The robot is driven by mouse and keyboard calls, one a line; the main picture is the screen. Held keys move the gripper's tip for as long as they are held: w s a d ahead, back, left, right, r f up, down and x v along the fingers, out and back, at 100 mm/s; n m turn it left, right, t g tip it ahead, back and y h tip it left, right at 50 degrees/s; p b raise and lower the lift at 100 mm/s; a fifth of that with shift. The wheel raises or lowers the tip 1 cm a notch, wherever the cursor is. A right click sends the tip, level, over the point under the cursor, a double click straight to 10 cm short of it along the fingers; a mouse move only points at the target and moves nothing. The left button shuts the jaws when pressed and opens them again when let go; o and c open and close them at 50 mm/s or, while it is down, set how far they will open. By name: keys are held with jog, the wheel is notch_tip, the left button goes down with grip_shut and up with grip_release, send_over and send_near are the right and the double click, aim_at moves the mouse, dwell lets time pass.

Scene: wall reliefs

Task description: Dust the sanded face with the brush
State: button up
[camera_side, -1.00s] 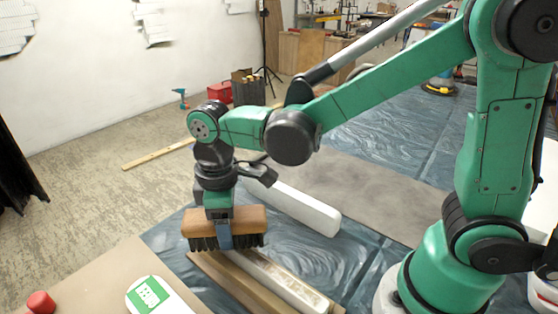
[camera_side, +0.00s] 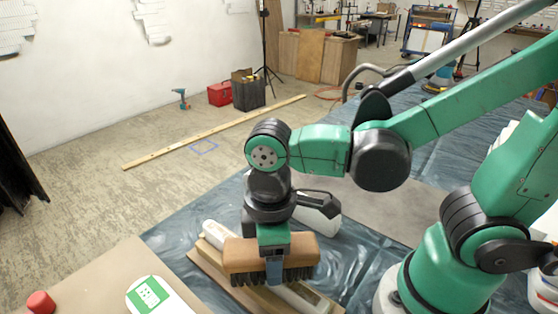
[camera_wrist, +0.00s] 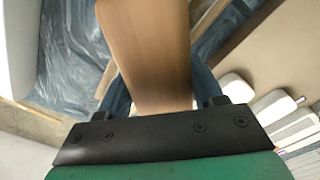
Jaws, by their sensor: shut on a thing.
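My gripper (camera_side: 275,262) is shut on a brush (camera_side: 242,254) with a wooden block and dark bristles pointing down. The brush's wood also fills the upper middle of the wrist view (camera_wrist: 145,50), between the fingers. A long pale piece (camera_side: 216,232) lies on a brown board (camera_side: 206,262) below the brush; it looks like the piece with the sanded face. The brush crosses in front of its middle and hides much of it. Its near end shows right of the bristles. I cannot tell whether the bristles touch it.
A tan table (camera_side: 90,285) at lower left holds a red knob-like object (camera_side: 40,302) and a white-and-green item (camera_side: 150,293). Blue sheeting (camera_side: 175,235) covers the floor around the board.

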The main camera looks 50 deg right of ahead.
aim_at(318, 303)
jog(key=shift+s+f, duration=0.1)
jog(key=shift+s, duration=3.7)
notch_tip(318, 303, up, 8)
